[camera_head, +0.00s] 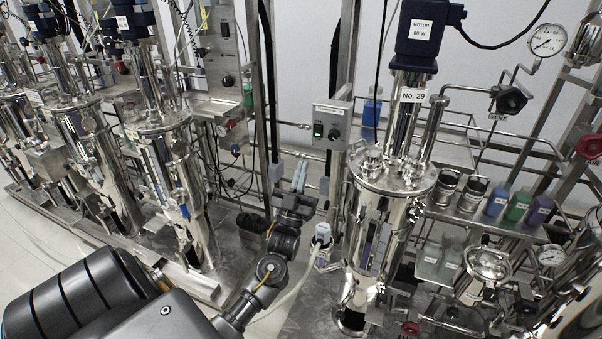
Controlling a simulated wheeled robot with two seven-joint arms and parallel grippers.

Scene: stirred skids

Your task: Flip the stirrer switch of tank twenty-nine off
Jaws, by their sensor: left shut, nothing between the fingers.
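Tank twenty-nine (385,215) is the shiny steel vessel right of centre. Its white plate reads "No. 29" (413,96), and a dark blue motor (417,35) sits on top. A grey switch box (331,125) is mounted on the frame just left of the tank. It carries a green lamp or button (318,129) and a dark switch (334,134); the switch's position is too small to read. My left gripper (299,177) is shut and empty, below and a little left of the box, apart from it. My right gripper is out of view.
Other steel tanks (165,185) stand in a row at the left. A pale blue-topped object (323,232) with a white hose is below my gripper. A shelf (470,218) with steel cups and coloured bottles is right of the tank. Upright frame posts flank the box.

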